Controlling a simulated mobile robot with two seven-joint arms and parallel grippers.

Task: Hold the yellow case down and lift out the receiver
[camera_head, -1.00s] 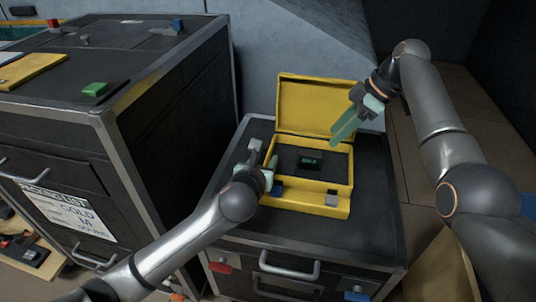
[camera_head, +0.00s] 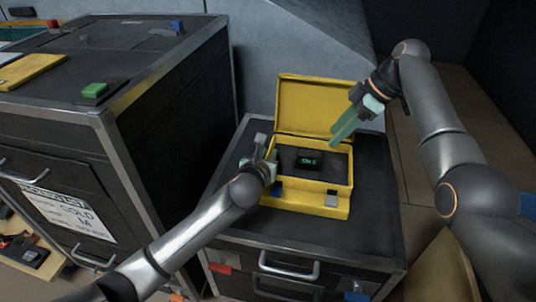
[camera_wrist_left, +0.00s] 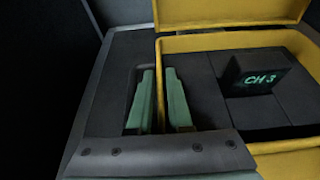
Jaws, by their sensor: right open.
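The yellow case (camera_head: 345,205) stands open on a black cabinet, its lid (camera_head: 315,108) tilted up at the back. The receiver (camera_head: 308,162), a small black box with a green display reading CH 3, sits in the dark foam inside. It also shows in the left wrist view (camera_wrist_left: 262,72). My left gripper (camera_head: 268,163) is at the case's left wall. In the left wrist view its green fingers (camera_wrist_left: 160,98) stand either side of that wall, close together and seemingly shut on it. My right gripper (camera_head: 335,138) is open and empty, above the case's right back part.
The black cabinet (camera_head: 378,225) has bare top around the case, mostly to the right. A taller black cabinet (camera_head: 150,62) stands at the left, with a green block (camera_head: 95,90) and a yellow board (camera_head: 30,70) on it. A grey wall is behind.

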